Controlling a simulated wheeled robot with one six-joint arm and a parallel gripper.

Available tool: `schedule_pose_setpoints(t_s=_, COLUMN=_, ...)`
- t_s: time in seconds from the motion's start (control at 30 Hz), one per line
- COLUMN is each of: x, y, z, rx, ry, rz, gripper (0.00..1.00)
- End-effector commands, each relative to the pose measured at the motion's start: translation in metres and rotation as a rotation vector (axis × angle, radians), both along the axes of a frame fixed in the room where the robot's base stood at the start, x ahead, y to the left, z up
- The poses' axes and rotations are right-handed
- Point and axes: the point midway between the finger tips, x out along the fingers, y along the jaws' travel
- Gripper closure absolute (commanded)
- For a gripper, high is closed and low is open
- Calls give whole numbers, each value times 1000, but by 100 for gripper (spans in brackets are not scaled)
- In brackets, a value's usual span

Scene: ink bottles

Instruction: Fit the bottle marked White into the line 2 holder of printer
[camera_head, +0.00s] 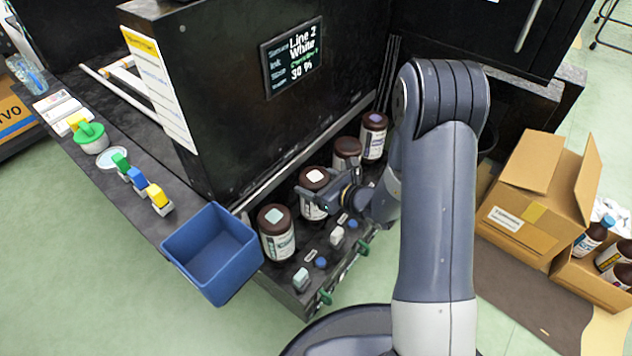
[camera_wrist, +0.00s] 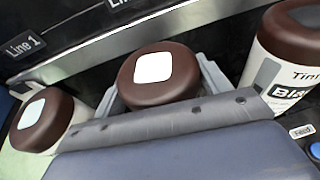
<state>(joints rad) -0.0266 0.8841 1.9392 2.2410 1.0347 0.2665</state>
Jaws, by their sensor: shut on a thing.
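A brown-capped bottle (camera_head: 314,182) with a white square on its lid stands upright in the row at the printer (camera_head: 230,120). My gripper (camera_head: 322,203) is shut around it; in the wrist view its two fingers flank the brown cap (camera_wrist: 158,78). The bottle's front label is mostly hidden by my gripper, so its name cannot be read. The printer's screen (camera_head: 292,57) reads Line 2, White, 30 %. In the wrist view a Line 1 plate (camera_wrist: 24,44) is on the left, and a cut-off plate (camera_wrist: 120,4) is above the held bottle. Its base and holder seat are hidden.
A pale-lidded bottle (camera_head: 276,234) stands to the left, and two more brown-capped bottles (camera_head: 346,152) (camera_head: 374,136) to the right. A blue bin (camera_head: 212,252) hangs at the left. Knobs (camera_head: 337,236) line the front ledge. Open cartons (camera_head: 540,190) with bottles sit at the right.

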Motion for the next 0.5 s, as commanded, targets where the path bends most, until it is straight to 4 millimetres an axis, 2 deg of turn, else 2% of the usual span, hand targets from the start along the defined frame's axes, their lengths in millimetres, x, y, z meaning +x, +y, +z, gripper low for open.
schedule_pose_setpoints(t_s=0.13, x=0, y=0, z=1, rx=2, ry=-3, rz=0, gripper=84)
schedule_pose_setpoints(t_s=0.17, x=0, y=0, z=2, rx=2, ry=-3, rz=0, gripper=27)
schedule_pose_setpoints(t_s=0.43, x=0, y=0, z=1, rx=1, ry=-1, rz=0, gripper=5)
schedule_pose_setpoints(t_s=0.5, x=0, y=0, z=1, rx=1, ry=-1, rz=0, gripper=3)
